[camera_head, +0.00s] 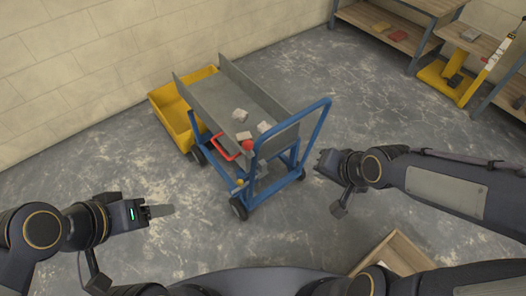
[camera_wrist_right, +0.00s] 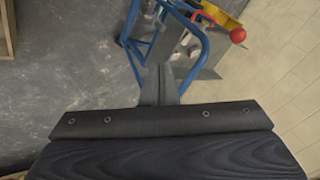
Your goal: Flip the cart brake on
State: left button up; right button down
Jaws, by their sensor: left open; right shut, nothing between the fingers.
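A blue-framed cart (camera_head: 318,119) with a grey tray (camera_head: 225,92) stands in the middle of the head view. A red ball knob (camera_head: 247,145) sits near the handle end, with a red bar-shaped loop beside it; the knob also shows in the right wrist view (camera_wrist_right: 238,35). I cannot tell which part is the brake. My left gripper (camera_head: 160,210) is open, left of the cart and apart from it. My right gripper (camera_head: 322,165) is shut and empty, just right of the cart's handle; in the right wrist view its fingers (camera_wrist_right: 160,85) point toward the blue frame.
A yellow tub (camera_head: 178,120) stands at the cart's far left end. Several pale chunks (camera_head: 240,115) lie in the tray. Shelving (camera_head: 400,35) stands at the back right, with a yellow item (camera_head: 448,82) nearby. A wooden crate (camera_head: 395,254) is at the front right. The floor left of the cart is clear.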

aim_at(250, 149)
jog(key=w+a+m+t+y, duration=0.1)
jog(key=w+a+m+y, duration=0.2)
jog(key=a, duration=0.3)
jog(key=shift+w+a+f+y, duration=0.15)
jog(key=shift+w+f+y, duration=0.05)
jog(key=shift+f+y, duration=0.1)
jog(key=w+a+f+b, duration=0.5)
jog(key=w+a, duration=0.3)
jog(key=shift+f, duration=0.4)
